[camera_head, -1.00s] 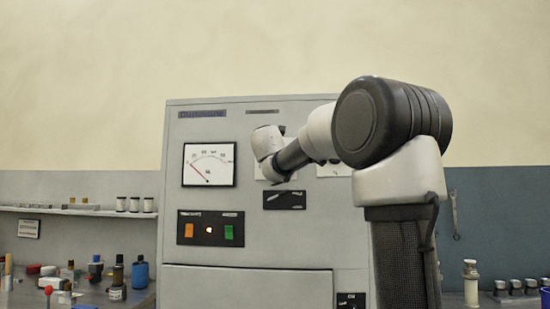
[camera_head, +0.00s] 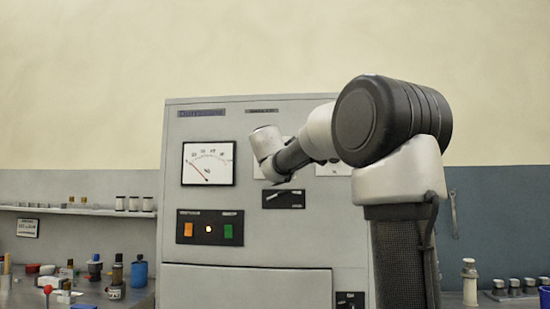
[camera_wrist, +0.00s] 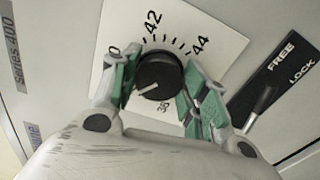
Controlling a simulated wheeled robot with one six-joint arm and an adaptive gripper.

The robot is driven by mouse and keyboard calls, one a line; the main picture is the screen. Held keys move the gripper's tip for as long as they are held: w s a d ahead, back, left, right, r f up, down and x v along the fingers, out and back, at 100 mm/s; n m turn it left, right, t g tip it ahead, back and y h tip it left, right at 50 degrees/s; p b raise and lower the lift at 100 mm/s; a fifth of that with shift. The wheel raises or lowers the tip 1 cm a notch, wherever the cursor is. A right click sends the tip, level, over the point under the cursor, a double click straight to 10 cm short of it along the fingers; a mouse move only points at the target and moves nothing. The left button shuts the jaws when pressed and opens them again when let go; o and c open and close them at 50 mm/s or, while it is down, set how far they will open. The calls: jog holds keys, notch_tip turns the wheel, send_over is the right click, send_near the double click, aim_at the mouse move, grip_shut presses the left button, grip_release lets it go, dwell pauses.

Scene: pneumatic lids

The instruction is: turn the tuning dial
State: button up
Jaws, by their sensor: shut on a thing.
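The tuning dial (camera_wrist: 158,76) is a round black knob with a white pointer line, set on a white scale plate (camera_wrist: 215,38) marked with numbers such as 42 and 44. In the wrist view its pointer is toward the lower left. My gripper (camera_wrist: 160,85) has its green-padded fingers on both sides of the knob, shut on it. In the head view my gripper and the knob are hidden behind my wrist, which is at the grey cabinet's front (camera_head: 245,252).
A black FREE/LOCK plate with a lever (camera_wrist: 265,98) sits right of the dial; it also shows in the head view (camera_head: 284,199). A needle meter (camera_head: 208,164) and a panel with orange and green switches (camera_head: 210,227) are at left. Bottles (camera_head: 115,277) stand on the left bench.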

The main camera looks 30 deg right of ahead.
jog(key=shift+f, duration=0.15)
dwell(0.3)
jog(key=o, duration=1)
jog(key=v, duration=1.2)
